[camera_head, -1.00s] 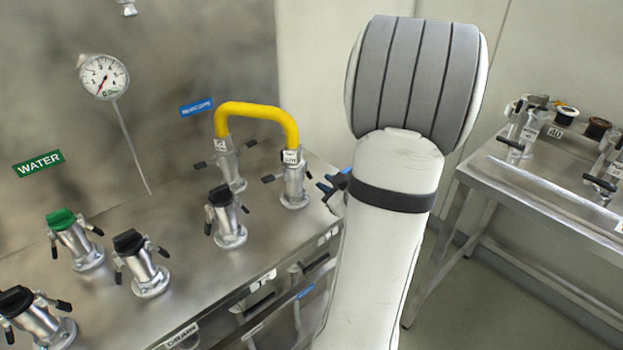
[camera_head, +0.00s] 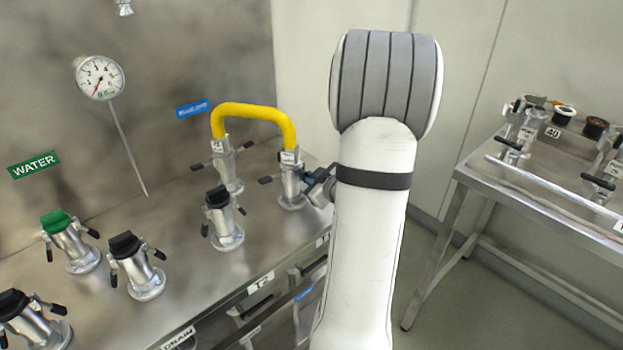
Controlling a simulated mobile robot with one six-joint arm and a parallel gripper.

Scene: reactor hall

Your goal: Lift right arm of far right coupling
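The far right coupling (camera_head: 290,189) is a silver upright cylinder on the steel bench, with the right end of a yellow hose (camera_head: 255,110) on top. Its dark left arm (camera_head: 266,180) sticks out to the left, roughly level. Its right arm cannot be made out; my gripper covers that side. My gripper (camera_head: 314,184) is small and dark in this view, close against the coupling's right side and partly behind my white arm. Whether it touches the lever, and whether its fingers are open or shut, cannot be seen.
The hose's left end sits on another coupling (camera_head: 227,168). Black-capped couplings (camera_head: 222,222) and a green-capped one (camera_head: 70,243) stand on the left of the bench (camera_head: 195,285). A second steel table (camera_head: 540,190) with fittings stands at the right, across a floor gap.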

